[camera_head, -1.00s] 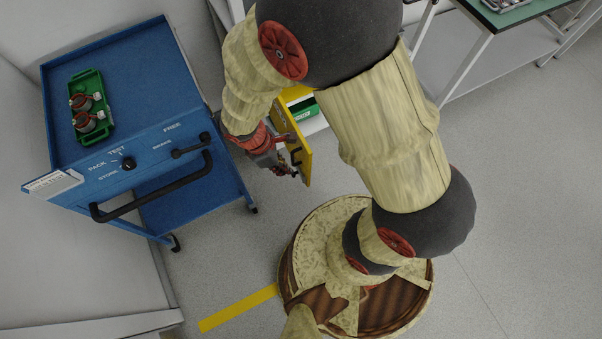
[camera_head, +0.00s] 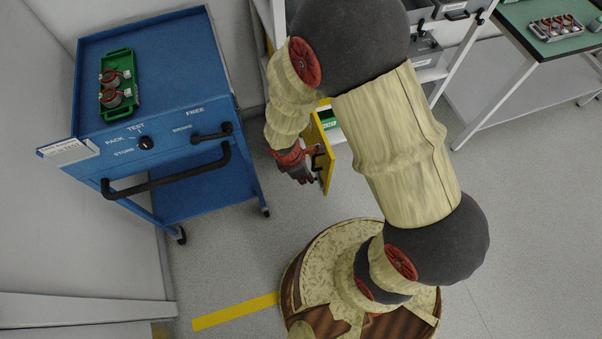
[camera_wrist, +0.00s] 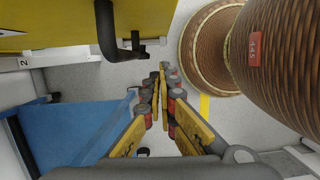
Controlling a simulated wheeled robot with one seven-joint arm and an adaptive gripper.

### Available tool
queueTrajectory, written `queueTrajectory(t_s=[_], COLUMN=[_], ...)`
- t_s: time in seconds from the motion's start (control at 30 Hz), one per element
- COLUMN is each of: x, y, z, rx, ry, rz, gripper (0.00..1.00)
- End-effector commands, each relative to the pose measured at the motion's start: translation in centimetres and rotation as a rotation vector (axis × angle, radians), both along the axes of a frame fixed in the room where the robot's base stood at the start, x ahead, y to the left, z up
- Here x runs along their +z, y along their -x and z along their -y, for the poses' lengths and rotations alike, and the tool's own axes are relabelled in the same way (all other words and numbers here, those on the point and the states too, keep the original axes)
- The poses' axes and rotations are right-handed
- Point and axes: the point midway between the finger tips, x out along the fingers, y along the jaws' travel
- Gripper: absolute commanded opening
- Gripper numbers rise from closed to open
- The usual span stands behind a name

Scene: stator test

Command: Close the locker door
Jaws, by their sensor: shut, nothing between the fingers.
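The yellow locker door (camera_head: 321,142) stands open, jutting out from the grey shelving behind my arm in the head view. Part of it is hidden by my forearm. In the wrist view its yellow face (camera_wrist: 190,18) fills the top, with a black bar handle (camera_wrist: 104,30) hanging down from it. My gripper (camera_head: 306,181) is beside the door in the head view, on its left. In the wrist view my gripper (camera_wrist: 160,76) has its fingertips together and empty, a little below the handle's end. I cannot tell whether it touches the door.
A blue cart (camera_head: 178,88) with a black handle stands left of my gripper, carrying a green tray (camera_head: 131,95) of motor parts. A green-topped bench (camera_head: 535,30) is at the upper right. A yellow floor line (camera_head: 235,311) lies near my base. Open grey floor lies on the right.

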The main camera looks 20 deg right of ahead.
Motion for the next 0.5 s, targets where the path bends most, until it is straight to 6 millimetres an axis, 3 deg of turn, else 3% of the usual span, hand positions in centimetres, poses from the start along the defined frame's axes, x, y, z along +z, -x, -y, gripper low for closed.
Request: queueTrajectory(t_s=[0.2,0.5], x=[0.3,0.5], y=[-0.1,0.0], z=[2.8,3.7], rx=[-0.006,-0.002], ry=[-0.001,0.000], rz=[0.005,0.004], gripper=[0.00,0.00])
